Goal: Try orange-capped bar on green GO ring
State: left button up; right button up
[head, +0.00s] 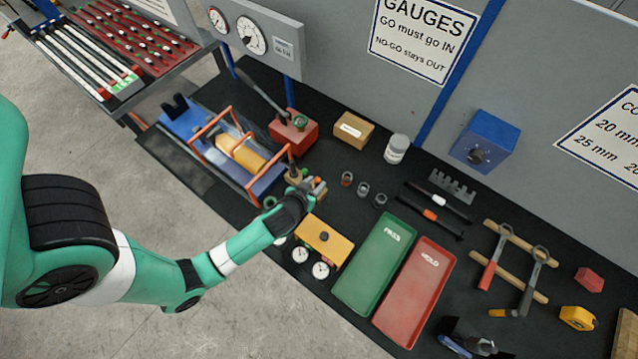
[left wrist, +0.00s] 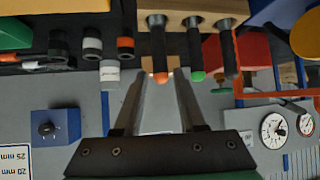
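My left gripper (head: 300,188) is over the tan block in the head view, its fingers largely hidden there. In the left wrist view the two fingers (left wrist: 159,76) are apart. The orange-capped bar (left wrist: 158,48) stands out of the tan block (left wrist: 180,17), its orange tip showing between the fingertips; contact cannot be told. A green-tipped bar (left wrist: 194,50) and another dark bar (left wrist: 228,52) are beside it. A green ring (head: 270,202), perhaps the GO ring, lies left of my gripper, partly hidden. My right gripper is not identifiable.
A yellow block with round dials (head: 325,243) is just below my gripper. The red-and-blue fixture (head: 188,118) stands behind it. Small collars (head: 363,188), the green PASS tray (head: 364,285) and the red HOLD tray (head: 408,305) are to the right.

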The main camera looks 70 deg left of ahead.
pick_arm(q)
jog(key=shift+b+x, duration=0.35)
jog(key=shift+x, duration=2.7)
grip_shut()
